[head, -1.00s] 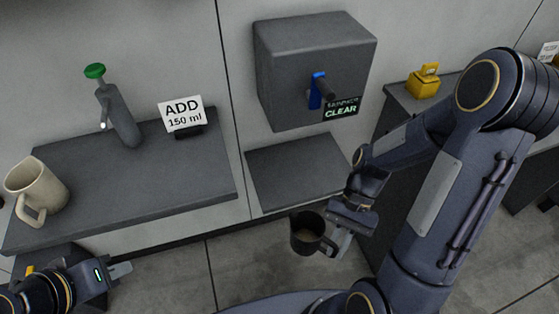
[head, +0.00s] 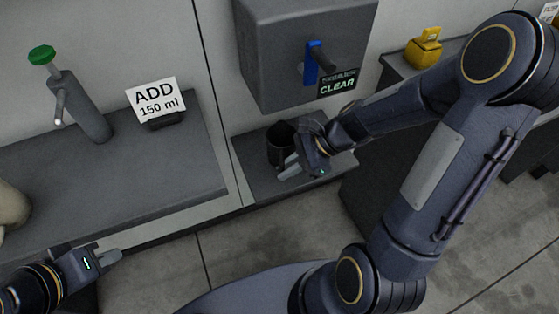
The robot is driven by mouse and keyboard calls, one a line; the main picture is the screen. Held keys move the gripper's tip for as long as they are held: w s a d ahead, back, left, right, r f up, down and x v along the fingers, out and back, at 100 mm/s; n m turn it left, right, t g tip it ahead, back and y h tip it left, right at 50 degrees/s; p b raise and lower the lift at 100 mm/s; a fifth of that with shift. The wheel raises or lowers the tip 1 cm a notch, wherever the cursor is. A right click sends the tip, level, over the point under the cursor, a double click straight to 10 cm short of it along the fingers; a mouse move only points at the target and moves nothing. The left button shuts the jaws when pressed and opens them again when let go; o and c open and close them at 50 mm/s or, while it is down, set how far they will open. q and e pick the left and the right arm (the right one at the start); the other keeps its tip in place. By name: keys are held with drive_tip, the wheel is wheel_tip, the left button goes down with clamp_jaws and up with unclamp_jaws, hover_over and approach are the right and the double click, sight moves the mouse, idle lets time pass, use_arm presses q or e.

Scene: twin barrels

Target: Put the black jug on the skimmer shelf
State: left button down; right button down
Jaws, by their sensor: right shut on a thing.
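The black jug (head: 278,150) is upright over the grey skimmer shelf (head: 250,178), below the skimmer box (head: 280,60). I cannot tell whether its base touches the shelf. My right gripper (head: 288,166) is shut on the jug, on its near right side, and hides part of it. The jug's contents cannot be made out now. My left gripper (head: 112,256) is at the lower left, in front of the left counter and away from the jug; its finger gap cannot be made out.
A blue lever (head: 311,65) and a lit CLEAR sign (head: 338,84) are on the box. The left counter (head: 180,185) holds a green-topped dispenser (head: 85,110), an "ADD 150 ml" card (head: 155,99) and a beige jug (head: 12,205). A yellow object (head: 424,48) stands at right.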

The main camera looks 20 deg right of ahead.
sight(278, 164)
drive_tip(key=w, duration=0.5)
drive_tip(key=shift+a, duration=0.1)
wheel_tip(278, 164, down, 4)
drive_tip(key=shift+s+r+b, duration=0.1)
drive_tip(key=shift+r+b, duration=0.05)
drive_tip(key=shift+b, duration=0.8)
drive_tip(key=shift+r, duration=0.1)
drive_tip(key=c, duration=1.5)
unclamp_jaws()
